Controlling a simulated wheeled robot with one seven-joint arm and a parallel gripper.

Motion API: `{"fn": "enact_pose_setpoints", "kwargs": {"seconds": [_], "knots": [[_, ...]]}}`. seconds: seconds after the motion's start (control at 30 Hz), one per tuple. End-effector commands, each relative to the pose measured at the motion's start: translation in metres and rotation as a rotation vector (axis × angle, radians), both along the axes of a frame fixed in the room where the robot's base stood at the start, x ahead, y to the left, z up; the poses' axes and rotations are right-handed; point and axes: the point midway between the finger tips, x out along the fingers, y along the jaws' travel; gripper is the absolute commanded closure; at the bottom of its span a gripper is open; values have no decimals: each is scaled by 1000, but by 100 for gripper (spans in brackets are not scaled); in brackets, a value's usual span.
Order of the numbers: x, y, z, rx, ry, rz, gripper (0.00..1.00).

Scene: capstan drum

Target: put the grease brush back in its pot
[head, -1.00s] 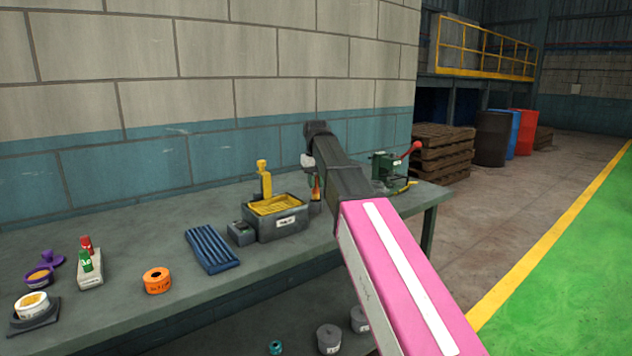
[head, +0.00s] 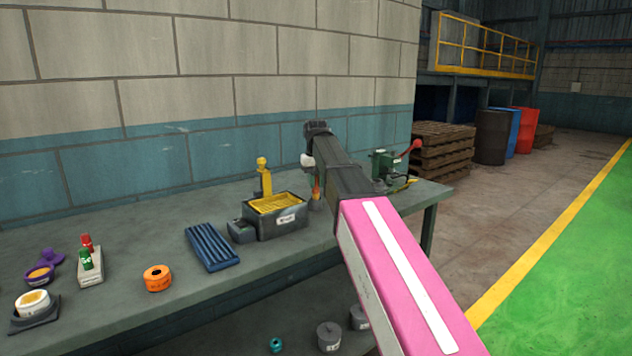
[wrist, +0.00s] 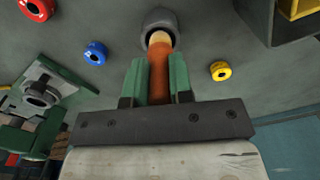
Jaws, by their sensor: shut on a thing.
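The grease brush, with an orange-brown handle (wrist: 159,82) and a paler end, is between the green fingers of my gripper (wrist: 159,66) in the wrist view. My gripper is shut on the handle. The pale end meets the mouth of a dark grey round pot (wrist: 160,18); how deep it sits I cannot tell. In the head view the brush (head: 316,187) shows as a small orange strip beside my arm, above the grey pot (head: 315,204) on the bench. My arm hides much of the gripper there.
A dark box with a yellow tray (head: 275,220) stands left of the pot. A green machine with a red-knobbed lever (head: 382,165) stands to the right. Red (wrist: 38,8), blue (wrist: 95,52) and yellow (wrist: 221,70) rings lie around the pot. Blue ribbed mat (head: 212,247) lies farther left.

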Motion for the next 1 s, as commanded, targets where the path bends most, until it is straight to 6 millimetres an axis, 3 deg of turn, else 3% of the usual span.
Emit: {"fn": "enact_pose_setpoints", "kwargs": {"seconds": [1.0], "knots": [[0,0,-7,0,0,0,100]]}}
